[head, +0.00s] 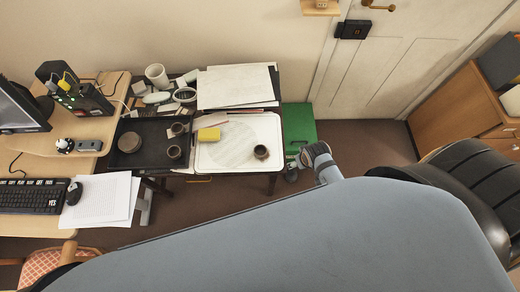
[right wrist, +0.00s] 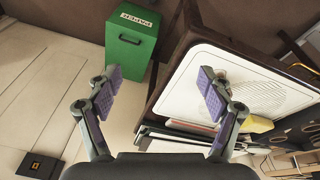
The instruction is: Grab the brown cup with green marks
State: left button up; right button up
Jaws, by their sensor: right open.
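A small dark brown cup (head: 261,152) stands on the right part of the white tray (head: 212,163) in the head view. Two similar brown cups, one (head: 174,152) lower and one (head: 178,129) higher, are on the black tray (head: 150,162) to its left. Green marks are too small to make out on any of them. My right gripper (right wrist: 160,78) is open and empty, its fingers spread beside the white tray (right wrist: 205,62). In the head view it is to the right of the tray, partly behind my arm. My left gripper is out of view.
A green bin labelled PAPER (right wrist: 131,42) stands beyond the fingers. A yellow sponge (head: 209,134) lies on the white tray's left part. Papers (head: 236,86) and a white cup (head: 157,75) are behind the trays. A black chair (head: 470,180) is at right.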

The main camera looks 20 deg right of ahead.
notch_tip(320, 180, up, 13)
jog(key=w+a+m+p, duration=0.1)
jog(key=w+p, duration=0.2)
jog(key=p, duration=0.1)
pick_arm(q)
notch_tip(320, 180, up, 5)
pick_arm(e)
jog(key=m+g+y+b, duration=0.1)
jog(key=m+g+b, duration=0.2)
jog(key=m+b, duration=0.3)
send_over(260, 153)
jog(key=p, duration=0.1)
jog(key=shift+m, duration=0.5)
notch_tip(260, 153, down, 17)
jog(key=shift+s+a+r, duration=0.1)
jog(key=shift+r, duration=0.1)
jog(key=shift+f, duration=0.3)
notch_tip(260, 153, down, 5)
jog(key=b, duration=0.6)
jog(key=shift+f, duration=0.15)
jog(key=shift+r, duration=0.2)
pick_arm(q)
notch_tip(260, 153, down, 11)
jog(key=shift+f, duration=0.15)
pick_arm(e)
jog(key=c, duration=1.3)
